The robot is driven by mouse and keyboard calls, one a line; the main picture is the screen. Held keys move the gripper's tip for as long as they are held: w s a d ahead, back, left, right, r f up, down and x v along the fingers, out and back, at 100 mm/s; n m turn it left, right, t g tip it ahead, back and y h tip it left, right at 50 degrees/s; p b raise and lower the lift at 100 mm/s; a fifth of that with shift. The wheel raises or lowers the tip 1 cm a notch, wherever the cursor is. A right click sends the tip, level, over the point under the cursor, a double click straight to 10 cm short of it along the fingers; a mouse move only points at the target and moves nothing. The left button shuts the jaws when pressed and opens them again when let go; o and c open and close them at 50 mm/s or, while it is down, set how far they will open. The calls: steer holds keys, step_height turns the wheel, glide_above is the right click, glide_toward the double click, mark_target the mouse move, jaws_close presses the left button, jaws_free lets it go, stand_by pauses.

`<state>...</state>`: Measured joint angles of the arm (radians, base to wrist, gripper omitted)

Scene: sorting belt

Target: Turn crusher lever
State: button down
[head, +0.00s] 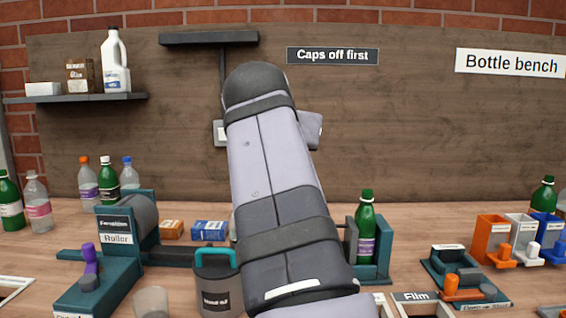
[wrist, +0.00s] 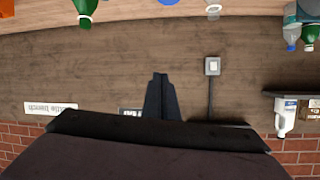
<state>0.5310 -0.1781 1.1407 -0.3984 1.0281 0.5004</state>
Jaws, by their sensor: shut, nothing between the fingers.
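A purple lever (head: 90,258) stands upright on a teal base (head: 95,292) at the front left in the head view. The label on that base is cut off, so I cannot tell whether it is the crusher lever. An orange lever (head: 451,285) sits on another teal unit (head: 470,262) at the right. My gripper (wrist: 161,76) is shut and empty in the wrist view, in front of the wooden back board and touching nothing visible. In the head view my arm hides the gripper and the middle of the bench.
A roller unit (head: 117,239) stands at the left. A green bottle (head: 366,232) stands in a teal holder (head: 384,258) right of my arm. A dark lidded canister (head: 216,288) with a teal handle and several coloured bins (head: 492,235) are also on the bench.

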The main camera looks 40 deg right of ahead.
steer(key=w+d+r+m+g+y+p, duration=0.1)
steer(key=d+r+g+p, duration=0.25)
steer(key=d+p, duration=0.65)
steer(key=d+r+m+g+p, duration=0.15)
steer(key=d+r+p, duration=0.35)
steer(key=p, duration=0.9)
steer(key=s+d+f+g+y+p, duration=0.15)
steer(key=d+p, duration=0.25)
steer(key=p, duration=0.4)
steer(key=d+f+g+y+p, duration=0.1)
steer(key=d+y+p, duration=0.2)
steer(key=d+p, duration=0.35)
steer(key=w+a+f+n+y+p, duration=0.1)
steer(key=a+f+n+y+p, duration=0.4)
steer(key=a+f, duration=0.25)
steer(key=a+r+n+y, duration=0.5)
steer(key=a+n, duration=0.6)
steer(key=n, duration=0.6)
steer(key=shift+s+a+r, duration=0.3)
steer(key=shift+a+r, duration=0.05)
steer(key=shift+r, duration=0.2)
